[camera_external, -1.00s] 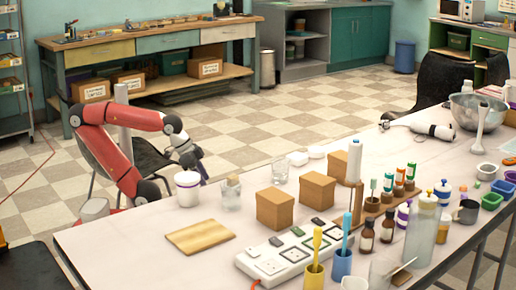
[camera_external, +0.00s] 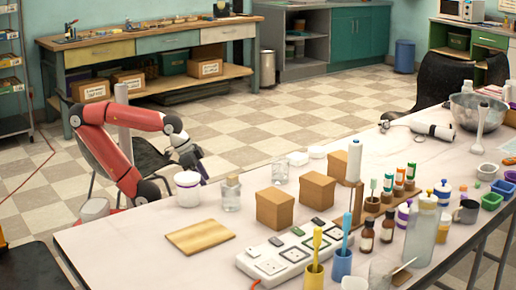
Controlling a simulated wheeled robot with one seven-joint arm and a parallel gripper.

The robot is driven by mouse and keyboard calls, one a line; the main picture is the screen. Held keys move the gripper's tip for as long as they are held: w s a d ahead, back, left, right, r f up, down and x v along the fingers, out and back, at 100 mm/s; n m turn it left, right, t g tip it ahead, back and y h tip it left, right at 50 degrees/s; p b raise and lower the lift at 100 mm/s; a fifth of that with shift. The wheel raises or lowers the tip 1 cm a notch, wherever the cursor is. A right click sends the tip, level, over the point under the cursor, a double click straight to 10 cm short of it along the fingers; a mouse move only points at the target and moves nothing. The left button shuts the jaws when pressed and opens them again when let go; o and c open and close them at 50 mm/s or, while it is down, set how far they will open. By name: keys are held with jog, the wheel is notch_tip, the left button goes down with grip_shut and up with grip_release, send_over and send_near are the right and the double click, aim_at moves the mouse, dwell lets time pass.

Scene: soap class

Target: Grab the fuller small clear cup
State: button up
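A small clear cup (camera_external: 280,173) stands on the white table behind the cardboard boxes; its fill level is too small to tell. Another clear container (camera_external: 380,272) stands at the front edge of the table with a stick across its top; its content is unclear. A stoppered clear glass bottle (camera_external: 231,196) stands left of the boxes. My gripper (camera_external: 194,165) is above the far left edge of the table, behind a white lidded jar (camera_external: 188,190). It is apart from the clear cup, to its left. Its fingers are too small and partly hidden to tell open from shut.
A wooden board (camera_external: 200,237) lies at the left. Dropper bottles, a tall clear bottle (camera_external: 422,233) and a steel bowl (camera_external: 475,112) crowd the right. The table's left front is mostly clear.

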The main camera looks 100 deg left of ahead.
dwell(0.3)
jog(key=o, duration=1)
jog(key=shift+c, duration=0.2)
